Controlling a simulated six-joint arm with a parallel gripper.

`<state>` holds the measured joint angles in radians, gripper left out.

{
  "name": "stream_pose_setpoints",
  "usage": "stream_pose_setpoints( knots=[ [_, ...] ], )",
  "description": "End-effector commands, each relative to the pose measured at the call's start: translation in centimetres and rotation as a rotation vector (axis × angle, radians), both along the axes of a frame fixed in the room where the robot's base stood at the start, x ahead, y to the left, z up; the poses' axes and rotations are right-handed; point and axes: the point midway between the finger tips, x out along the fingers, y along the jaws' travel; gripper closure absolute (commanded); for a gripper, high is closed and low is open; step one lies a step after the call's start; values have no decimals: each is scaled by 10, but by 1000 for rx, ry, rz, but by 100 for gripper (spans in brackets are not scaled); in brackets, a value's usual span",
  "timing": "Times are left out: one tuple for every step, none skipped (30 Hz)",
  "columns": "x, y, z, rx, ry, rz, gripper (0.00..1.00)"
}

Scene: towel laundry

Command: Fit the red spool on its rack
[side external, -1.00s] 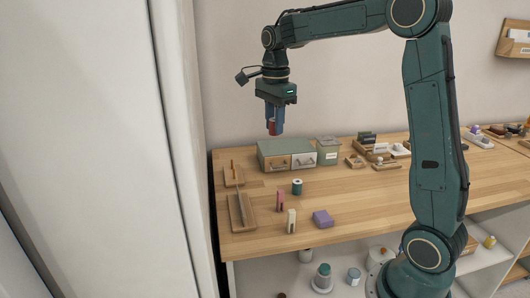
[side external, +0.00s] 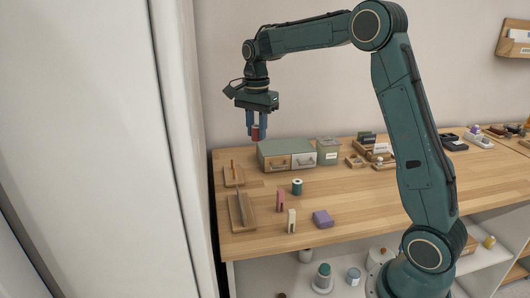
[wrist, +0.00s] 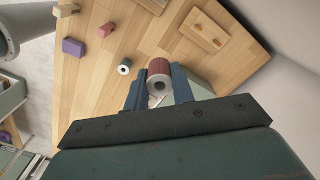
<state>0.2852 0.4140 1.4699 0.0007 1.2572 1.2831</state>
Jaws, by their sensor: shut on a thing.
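My gripper (side external: 256,135) is shut on the red spool (side external: 256,132) and holds it in the air above the back left of the table. In the wrist view the red spool (wrist: 159,68) sits between the fingers, its pale end ring and dark central hole showing. I cannot tell which is the red spool's. The spool is apart from both. A wooden rack (wrist: 205,32) also shows in the wrist view.
A green-grey drawer box (side external: 285,149) and a lidded green tin (side external: 328,152) stand at the back. A teal spool (side external: 297,187), a pink block (side external: 281,201), a cream block (side external: 291,221) and a purple block (side external: 322,218) stand on the table. A tall white panel (side external: 90,150) borders the left.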

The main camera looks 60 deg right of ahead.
Motion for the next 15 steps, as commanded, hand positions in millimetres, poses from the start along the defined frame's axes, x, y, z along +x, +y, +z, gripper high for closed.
stream_pose_setpoints(
  knots=[
    [10, 0, -8, 1, 2, 59, 97],
    [15, 0, -11, 1, 2, 95, 97],
    [22, 0, -16, 1, 2, 142, 97],
    [27, 1, -20, 1, 2, 178, 97],
    [32, 1, -24, 1, 3, 214, 97],
    [38, 1, -29, 1, 2, 262, 97],
    [43, 1, -33, 1, 3, 297, 97],
    [47, 1, -37, 1, 2, 331, 97],
    [53, 1, -42, 1, 2, 376, 97],
    [57, 2, -46, 1, 2, 408, 97],
    [61, 2, -50, 1, 2, 438, 97],
    [66, 3, -54, 0, 1, 476, 97],
    [69, 3, -57, 1, 2, 503, 97],
    [72, 3, -60, 0, 1, 528, 97],
    [76, 4, -64, 0, 1, 557, 97]
  ],
)
